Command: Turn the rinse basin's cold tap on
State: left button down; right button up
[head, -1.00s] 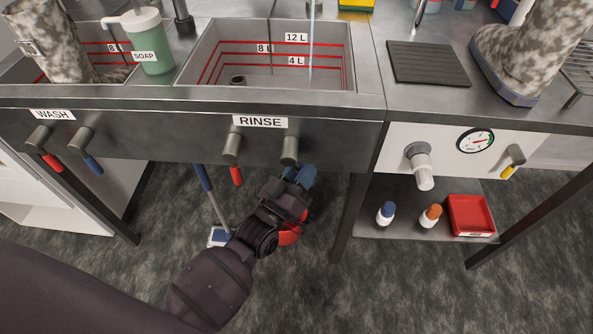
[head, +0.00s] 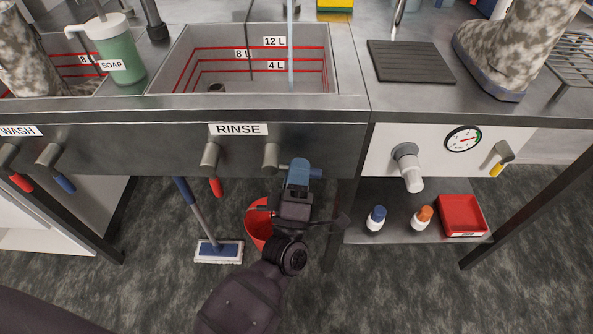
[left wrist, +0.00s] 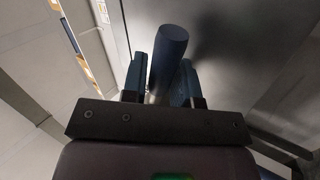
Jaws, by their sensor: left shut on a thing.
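My left gripper (head: 299,172) is shut on this lever. In the left wrist view the blue handle (left wrist: 169,55) stands between the two blue fingers. The red-handled hot tap (head: 209,158) hangs downward. My right gripper is not in view.
A red bucket (head: 257,225) and a mop (head: 218,250) stand on the floor below. A bench leg is close right of my gripper. A valve (head: 407,165) and gauge (head: 463,139) are on the right panel, above a shelf with bottles and a red tray (head: 461,215).

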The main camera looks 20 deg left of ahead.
pick_arm(q)
jog(key=shift+r+n+y, duration=0.15)
jog(key=shift+n+y, duration=0.45)
jog(key=shift+n, duration=0.1)
jog(key=shift+r, duration=0.1)
jog(key=c, duration=0.9)
grip_release()
jog(key=shift+s+f, duration=0.2)
jog(key=v, duration=0.7)
